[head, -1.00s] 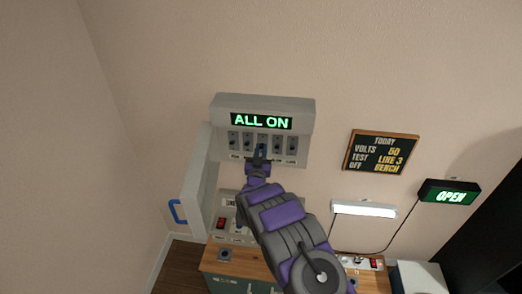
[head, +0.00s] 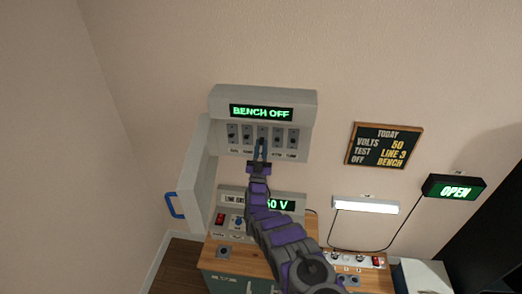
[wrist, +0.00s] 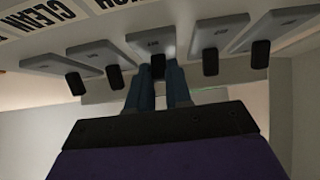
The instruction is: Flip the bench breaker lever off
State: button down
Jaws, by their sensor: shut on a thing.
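The grey breaker box (head: 215,105) hangs on the wall with a row of several levers. Its green display (head: 261,113) reads "BENCH OFF". My gripper (head: 261,150) is at the middle breaker of the row, in front of the panel. In the wrist view my blue fingers (wrist: 158,88) stand on either side of the dark middle lever (wrist: 158,66) and are shut on it. The other levers, such as the one to its right (wrist: 210,62), stand clear of the fingers. Part of the middle breaker is hidden behind my fingers.
The box's door (head: 194,175) with a blue handle (head: 172,205) stands open at the left. Below is a bench (head: 222,263) with a voltage readout (head: 280,205). A chalkboard (head: 384,146), lamp (head: 366,205) and OPEN sign (head: 454,188) are to the right.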

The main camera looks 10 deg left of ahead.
jog(key=shift+a+f+t+b, duration=0.15)
jog(key=shift+f+t+b, duration=0.15)
jog(key=shift+b, duration=0.1)
dwell(0.4)
jog(key=c, duration=1)
grip_release()
jog(key=shift+r, duration=0.15)
jog(key=shift+c, duration=0.2)
jog(key=b+v, duration=0.4)
jog(key=v, duration=1.3)
jog(key=shift+f, duration=0.35)
